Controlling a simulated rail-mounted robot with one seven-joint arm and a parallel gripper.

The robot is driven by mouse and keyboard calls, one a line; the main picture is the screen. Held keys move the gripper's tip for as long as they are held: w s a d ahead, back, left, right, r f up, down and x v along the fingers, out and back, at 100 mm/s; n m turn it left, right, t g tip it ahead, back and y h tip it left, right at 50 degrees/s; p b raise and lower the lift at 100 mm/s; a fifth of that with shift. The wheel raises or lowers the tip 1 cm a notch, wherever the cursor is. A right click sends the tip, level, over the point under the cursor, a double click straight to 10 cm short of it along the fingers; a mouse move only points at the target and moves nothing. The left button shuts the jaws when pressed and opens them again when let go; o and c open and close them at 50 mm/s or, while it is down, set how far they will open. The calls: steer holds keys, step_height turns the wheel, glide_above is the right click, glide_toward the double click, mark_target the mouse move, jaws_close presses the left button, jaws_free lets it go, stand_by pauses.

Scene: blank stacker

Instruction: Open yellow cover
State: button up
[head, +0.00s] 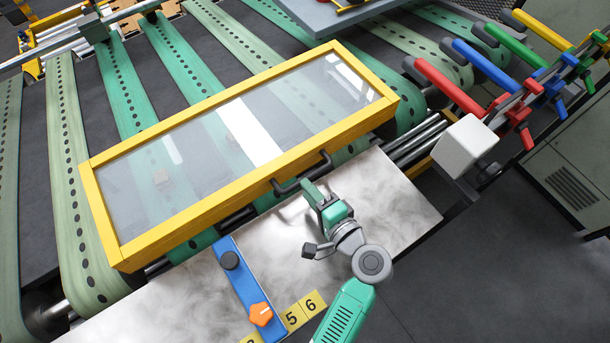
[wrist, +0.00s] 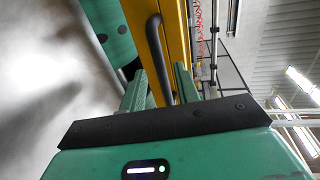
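The yellow cover (head: 235,207) is a yellow frame with a clear pane, lying closed over the belts in the head view. Its dark bar handle (head: 287,187) is on the front side, towards my arm. My gripper (head: 309,188) is at the right part of this handle. In the wrist view, my gripper (wrist: 159,72) has its two green fingers apart. The dark handle (wrist: 154,40) shows between and beyond them, in front of the yellow frame (wrist: 175,35). I cannot tell whether the fingers touch the handle.
A shiny metal table (head: 385,205) lies below my arm, with a blue strip (head: 243,278) bearing a black knob and an orange knob (head: 261,314). A white block (head: 465,145) and coloured levers (head: 448,87) stand to the right of the cover. Green belts (head: 70,190) run beneath it.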

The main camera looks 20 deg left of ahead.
steer(key=x, duration=0.4)
steer(key=shift+w+a, duration=0.1)
steer(key=shift+w, duration=0.1)
steer(key=shift+c, duration=0.4)
